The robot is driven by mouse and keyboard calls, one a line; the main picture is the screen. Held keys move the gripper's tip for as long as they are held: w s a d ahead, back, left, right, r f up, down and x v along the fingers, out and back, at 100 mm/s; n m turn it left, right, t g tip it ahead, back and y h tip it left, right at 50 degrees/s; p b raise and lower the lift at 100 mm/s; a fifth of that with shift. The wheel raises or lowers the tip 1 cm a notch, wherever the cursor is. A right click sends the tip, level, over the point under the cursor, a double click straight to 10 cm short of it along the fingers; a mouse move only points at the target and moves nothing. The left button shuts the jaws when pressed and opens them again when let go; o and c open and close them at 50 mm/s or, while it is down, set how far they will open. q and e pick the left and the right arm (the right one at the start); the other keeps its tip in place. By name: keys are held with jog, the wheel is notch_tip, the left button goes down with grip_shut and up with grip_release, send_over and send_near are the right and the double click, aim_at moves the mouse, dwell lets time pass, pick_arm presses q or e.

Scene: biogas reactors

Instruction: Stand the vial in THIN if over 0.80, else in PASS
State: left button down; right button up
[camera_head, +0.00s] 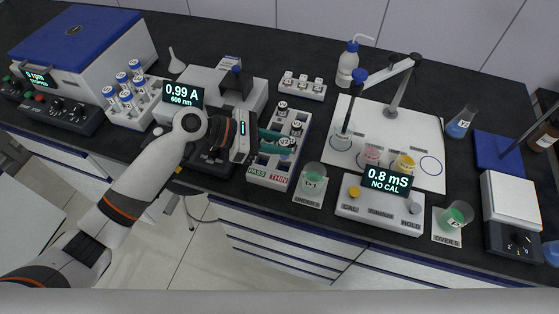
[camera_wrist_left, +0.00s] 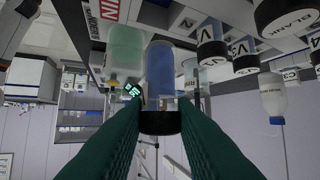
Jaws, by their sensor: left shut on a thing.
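My left gripper (camera_head: 276,136) comes in from the left over the rack (camera_head: 268,184) with the green PASS label (camera_head: 258,173) and the red THIN label (camera_head: 279,179). It is shut on a vial with blue liquid (camera_wrist_left: 160,75) and a black cap (camera_wrist_left: 160,122). The photometer display (camera_head: 183,94) reads 0.99 A, 600 nm. My right gripper is out of view.
Other capped vials (camera_head: 297,124) stand farther back in the rack. A beaker of green liquid (camera_head: 313,180) stands close right of it. The conductivity meter (camera_head: 380,204) reads 0.8 mS. A blue-capped tube rack (camera_head: 131,100) stands at the left, a small vial rack (camera_head: 303,88) behind.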

aim_at(277, 160)
pick_arm(q)
jog(key=shift+f, duration=2.95)
jog(key=shift+s+f, duration=0.1)
jog(key=c, duration=1.2)
grip_release()
jog(key=b+v, duration=0.1)
jog(key=v, duration=1.1)
